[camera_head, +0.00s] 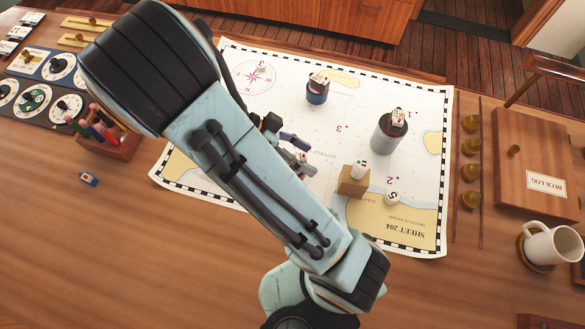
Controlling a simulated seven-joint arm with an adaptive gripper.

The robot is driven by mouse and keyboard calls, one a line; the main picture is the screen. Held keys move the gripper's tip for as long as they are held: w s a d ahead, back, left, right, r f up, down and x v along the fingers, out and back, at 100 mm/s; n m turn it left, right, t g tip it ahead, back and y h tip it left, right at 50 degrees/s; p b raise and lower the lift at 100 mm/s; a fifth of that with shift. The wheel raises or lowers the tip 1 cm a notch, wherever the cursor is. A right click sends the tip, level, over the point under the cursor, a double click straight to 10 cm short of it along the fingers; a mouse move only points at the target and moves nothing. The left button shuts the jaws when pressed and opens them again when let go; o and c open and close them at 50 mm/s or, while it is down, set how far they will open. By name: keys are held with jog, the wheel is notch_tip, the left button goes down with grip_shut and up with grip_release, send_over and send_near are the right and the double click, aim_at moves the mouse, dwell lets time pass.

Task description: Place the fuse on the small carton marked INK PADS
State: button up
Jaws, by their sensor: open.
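A small brown carton (351,187) stands on the lower right part of the chart; no marking on it is readable from here. A small white upright piece with dark marks (360,168) appears to rest on top of it; it may be the fuse, but I cannot tell for sure. My gripper (297,152) is open over the middle of the chart, to the left of the carton and apart from it. My arm hides much of the gripper and the chart behind it. I cannot see whether anything lies between the fingers.
A grey canister (386,136) and a blue pot (317,93) stand on the chart (420,98), each topped by a numbered piece. A white numbered piece (392,198) lies near the carton. A mug (553,246) stands at right, a pen holder (112,143) at left. The front left table is mostly clear.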

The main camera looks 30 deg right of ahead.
jog(key=s+a+r+n+t+y, duration=0.3)
jog(key=a+r+n+y, duration=0.1)
jog(key=n, duration=0.6)
jog(key=s+a+r+n+t+y, duration=0.3)
jog(key=s+r+n+y, duration=0.1)
jog(key=n, duration=0.7)
jog(key=shift+s+a+r+n+t+y, duration=0.3)
jog(key=shift+a+r+t+y, duration=0.05)
jog(key=shift+a+t+y, duration=0.05)
